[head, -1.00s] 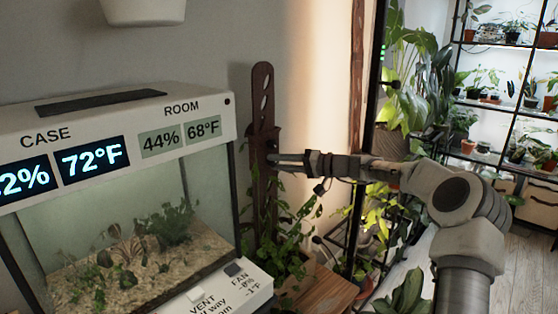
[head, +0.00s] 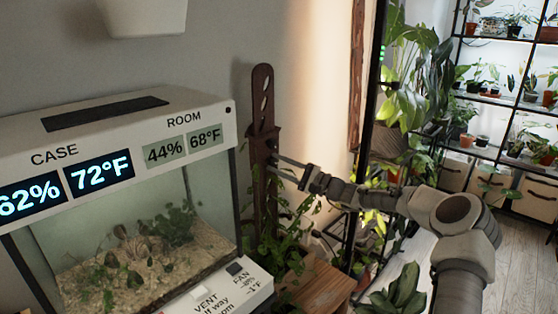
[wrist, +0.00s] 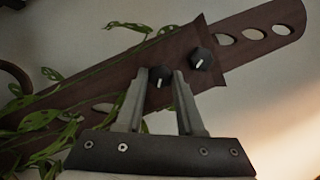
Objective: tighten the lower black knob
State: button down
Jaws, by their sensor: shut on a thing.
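A dark brown slotted plank (head: 263,105) stands upright among vines beside the glass case. It runs slantwise across the wrist view (wrist: 245,45), with its slotted top end at the right. Two black knobs with pale marks sit on its face. The lower black knob (wrist: 160,76) is between the fingertips of my gripper (wrist: 160,84), which is shut on it. The upper black knob (wrist: 201,59) is free, just beyond the right finger. In the head view my gripper (head: 284,161) reaches the plank from the right; the lower knob is hard to make out there.
The glass case (head: 130,215) with lit displays stands at the left. A vent and fan panel (head: 225,290) is below it. Vine leaves (wrist: 40,118) cross the plank near my gripper. A wooden stool (head: 318,290) and leafy plants (head: 405,290) stand below my arm.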

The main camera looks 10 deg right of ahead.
jog(key=shift+a+m+t+p, duration=0.1)
jog(key=shift+m+t+p, duration=0.55)
jog(key=shift+m, duration=0.8)
jog(key=shift+m+t+p, duration=0.55)
jog(key=shift+m+p, duration=0.2)
jog(key=shift+m, duration=0.7)
jog(key=shift+h, duration=0.3)
jog(key=c, duration=0.5)
grip_release()
jog(key=shift+f, duration=0.1)
jog(key=shift+s, duration=0.1)
jog(key=p+v, duration=0.2)
jog(key=v, duration=1.5)
jog(key=shift+s+f, duration=0.1)
jog(key=shift+f, duration=0.1)
